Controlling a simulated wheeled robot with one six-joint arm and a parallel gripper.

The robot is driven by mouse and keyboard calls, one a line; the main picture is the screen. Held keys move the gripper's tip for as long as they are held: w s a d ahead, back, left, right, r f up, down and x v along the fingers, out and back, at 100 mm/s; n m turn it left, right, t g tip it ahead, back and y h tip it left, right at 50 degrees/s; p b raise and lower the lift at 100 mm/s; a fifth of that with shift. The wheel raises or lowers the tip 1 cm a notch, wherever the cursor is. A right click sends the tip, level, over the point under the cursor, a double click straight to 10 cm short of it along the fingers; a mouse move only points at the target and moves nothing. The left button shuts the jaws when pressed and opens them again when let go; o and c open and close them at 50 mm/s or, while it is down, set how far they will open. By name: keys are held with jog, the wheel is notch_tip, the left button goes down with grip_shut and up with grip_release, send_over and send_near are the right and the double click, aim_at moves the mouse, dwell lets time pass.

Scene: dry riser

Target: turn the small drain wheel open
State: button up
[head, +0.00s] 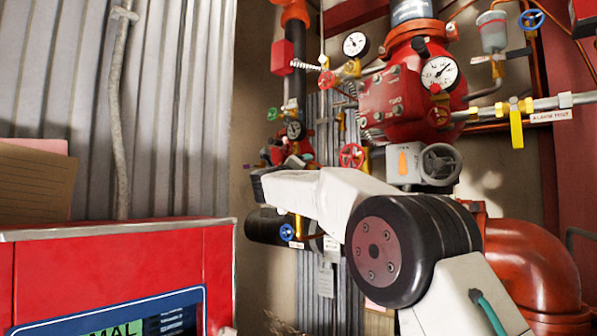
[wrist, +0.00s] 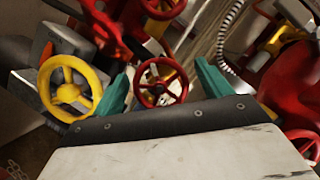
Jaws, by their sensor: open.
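In the wrist view a small red handwheel (wrist: 160,84) with spokes shows between the two teal fingers of my gripper (wrist: 165,70). The fingers are apart, one on each side of the wheel. I cannot tell whether they touch its rim or how deep it lies between them. No readable label marks it as the drain wheel. A yellow handwheel (wrist: 70,88) is just left of the left finger. In the head view my arm reaches toward the pipework, and the dark wrist end (head: 258,184) is beside a cluster of small valves (head: 290,152); the fingers are not clear there.
In the head view are a large red valve body (head: 390,95), gauges (head: 440,72), a blue wheel (head: 287,232) and a red cabinet (head: 110,265) at the lower left.

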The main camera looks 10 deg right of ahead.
jog(key=c, duration=1)
jog(key=shift+n, duration=0.4)
jog(key=n+y, duration=0.1)
jog(key=n, duration=0.2)
jog(key=n+y, duration=0.1)
jog(key=n, duration=0.2)
jog(key=shift+a+g+y, duration=0.1)
jog(key=shift+g+y, duration=0.2)
jog(key=n, duration=0.2)
jog(key=n+g, duration=0.1)
jog(key=n, duration=0.1)
jog(key=shift+f+g+y, duration=0.15)
jog(key=shift+g+y, duration=0.15)
jog(key=shift+y, duration=0.1)
jog(key=shift+n, duration=0.3)
jog(key=o, duration=1)
jog(key=shift+a, duration=0.1)
